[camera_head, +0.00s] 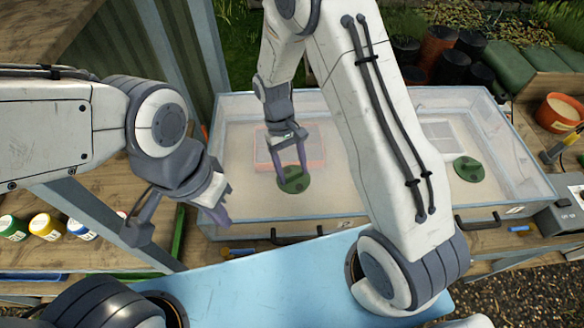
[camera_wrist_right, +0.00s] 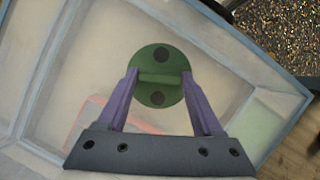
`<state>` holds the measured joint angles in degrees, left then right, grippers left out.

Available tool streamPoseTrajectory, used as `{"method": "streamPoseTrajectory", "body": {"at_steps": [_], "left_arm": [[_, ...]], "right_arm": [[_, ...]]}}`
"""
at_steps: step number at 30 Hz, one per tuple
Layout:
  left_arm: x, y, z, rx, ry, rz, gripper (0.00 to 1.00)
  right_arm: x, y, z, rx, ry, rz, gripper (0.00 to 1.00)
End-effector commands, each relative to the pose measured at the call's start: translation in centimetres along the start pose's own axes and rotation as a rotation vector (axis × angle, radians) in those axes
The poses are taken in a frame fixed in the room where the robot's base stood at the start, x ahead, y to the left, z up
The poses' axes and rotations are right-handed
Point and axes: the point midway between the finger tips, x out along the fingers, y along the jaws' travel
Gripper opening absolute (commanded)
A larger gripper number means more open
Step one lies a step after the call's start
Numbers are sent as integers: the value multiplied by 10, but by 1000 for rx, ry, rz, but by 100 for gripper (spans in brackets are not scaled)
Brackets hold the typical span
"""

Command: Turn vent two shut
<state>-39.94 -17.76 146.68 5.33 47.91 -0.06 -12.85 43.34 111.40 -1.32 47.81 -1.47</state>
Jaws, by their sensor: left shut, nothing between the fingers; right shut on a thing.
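A clear-lidded box (camera_head: 330,213) holds two round green vent knobs. The left knob (camera_head: 293,183), by a mark that looks like a 2 on the front rim, has a raised bar and two dark spots. My right gripper (camera_head: 290,165) is above it, its purple fingers shut on the knob's bar. In the right wrist view the gripper (camera_wrist_right: 160,95) straddles the bar of the green knob (camera_wrist_right: 160,60). The right knob (camera_head: 468,168) is untouched by either gripper. My left gripper (camera_head: 218,212) is shut and empty near the box's front left corner.
A red-framed panel (camera_head: 262,150) lies behind the left knob, and a pale panel (camera_head: 440,130) behind the right one. Dark handles (camera_head: 297,236) line the box front. Paint pots (camera_head: 46,226) stand at left; an orange pot (camera_head: 560,112) stands at right.

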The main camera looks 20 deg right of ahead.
Motion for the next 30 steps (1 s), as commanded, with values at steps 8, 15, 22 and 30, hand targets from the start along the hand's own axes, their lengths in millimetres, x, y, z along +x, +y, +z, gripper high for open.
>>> {"method": "streamPoseTrajectory", "body": {"at_steps": [8,15,22,30], "left_arm": [[-2,0,0,0,0,0,0],[-2,0,0,0,0,0,0],[-2,0,0,0,0,0,0],[-2,0,0,0,0,0,0]], "right_arm": [[-1,2,0,223,3,-93,12],[-1,3,0,357,4,-148,12],[0,3,0,427,3,-177,12],[-1,3,0,450,3,-187,12]]}}
